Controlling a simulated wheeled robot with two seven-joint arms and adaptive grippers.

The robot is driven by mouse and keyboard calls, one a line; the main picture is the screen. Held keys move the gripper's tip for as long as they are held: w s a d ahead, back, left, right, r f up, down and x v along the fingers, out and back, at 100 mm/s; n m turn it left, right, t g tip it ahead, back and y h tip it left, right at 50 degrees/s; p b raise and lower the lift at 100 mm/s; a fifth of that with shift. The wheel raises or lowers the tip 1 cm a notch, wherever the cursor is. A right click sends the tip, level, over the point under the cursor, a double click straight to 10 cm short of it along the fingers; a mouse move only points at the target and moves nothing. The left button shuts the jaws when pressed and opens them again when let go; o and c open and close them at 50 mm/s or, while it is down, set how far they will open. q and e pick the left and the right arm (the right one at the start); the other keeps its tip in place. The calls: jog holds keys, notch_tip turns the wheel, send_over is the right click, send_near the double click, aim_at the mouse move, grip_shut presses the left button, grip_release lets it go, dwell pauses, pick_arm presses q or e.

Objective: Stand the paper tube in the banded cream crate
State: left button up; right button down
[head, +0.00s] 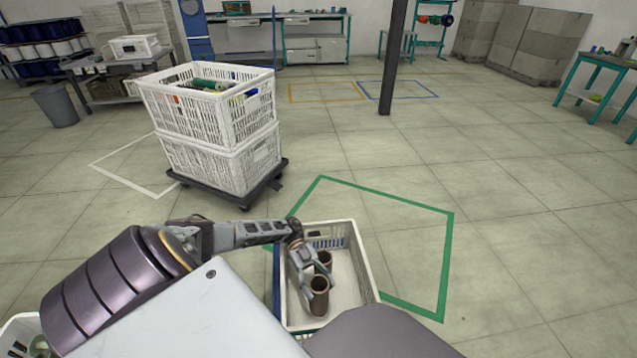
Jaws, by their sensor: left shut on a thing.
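The cream crate (367,277) stands on the floor in front of me, with a blue band showing along its left side and far wall. The tube's lower end is hard to judge against the crate floor. My right gripper is not in view.
Green floor tape (447,260) surrounds the crate area. Two stacked white crates (215,160) on a dark dolly (245,198) stand beyond my left arm. Another pale crate (14,328) is cut off at bottom left. A dark post (392,60) stands farther back. The floor at right is clear.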

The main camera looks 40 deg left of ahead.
pick_arm(q)
jog(key=shift+s+f, duration=0.1)
jog(key=shift+f, duration=0.05)
jog(key=o, duration=1.3)
jog(key=shift+f, duration=0.1)
jog(key=shift+r, duration=0.65)
jog(key=v, duration=1.2)
